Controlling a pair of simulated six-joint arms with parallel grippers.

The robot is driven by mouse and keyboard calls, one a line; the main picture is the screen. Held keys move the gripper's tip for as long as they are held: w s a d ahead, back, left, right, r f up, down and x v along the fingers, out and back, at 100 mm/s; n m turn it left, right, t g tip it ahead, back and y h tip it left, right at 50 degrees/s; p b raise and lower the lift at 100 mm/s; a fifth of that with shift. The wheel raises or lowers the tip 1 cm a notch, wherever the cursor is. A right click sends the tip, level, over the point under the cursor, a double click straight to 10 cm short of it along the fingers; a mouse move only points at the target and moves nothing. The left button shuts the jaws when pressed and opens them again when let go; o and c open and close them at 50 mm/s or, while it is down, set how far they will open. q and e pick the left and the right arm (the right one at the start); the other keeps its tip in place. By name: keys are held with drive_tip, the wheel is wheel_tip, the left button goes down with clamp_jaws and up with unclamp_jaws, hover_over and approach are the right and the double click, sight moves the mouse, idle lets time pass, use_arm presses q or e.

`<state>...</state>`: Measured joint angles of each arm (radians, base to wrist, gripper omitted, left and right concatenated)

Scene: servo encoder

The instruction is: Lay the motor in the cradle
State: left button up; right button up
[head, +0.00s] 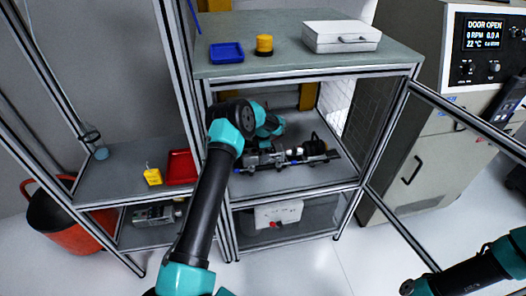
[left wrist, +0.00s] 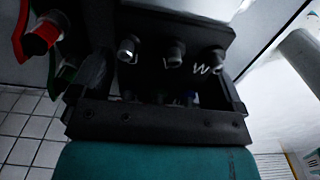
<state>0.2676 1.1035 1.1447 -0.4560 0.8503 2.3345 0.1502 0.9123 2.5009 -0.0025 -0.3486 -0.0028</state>
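My left arm reaches into the open middle bay, and its gripper (head: 264,158) is low over the test rig, partly hidden by my wrist. A grey body lies at the gripper; I cannot tell motor from cradle there. To its right are a pale coupling-like piece (head: 297,152) and a black round unit (head: 316,147) on a dark rail (head: 290,164). In the left wrist view, my gripper's fingers (left wrist: 165,95) are spread around or above a dark block with terminals (left wrist: 173,52); contact is unclear. My right gripper (head: 408,286) is at the bottom right, its fingers unclear.
A blue tray (head: 226,53), yellow-black cylinder (head: 264,44) and white case (head: 341,36) stand on the top shelf. A yellow block (head: 153,176) and red tray (head: 181,167) lie on the left shelf. Frame posts and an open door frame (head: 460,115) border the bay.

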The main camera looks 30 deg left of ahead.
use_arm(q)
drive_tip(key=shift+o, duration=0.4)
drive_tip(key=shift+r, duration=0.1)
drive_tip(key=shift+r, duration=2.05)
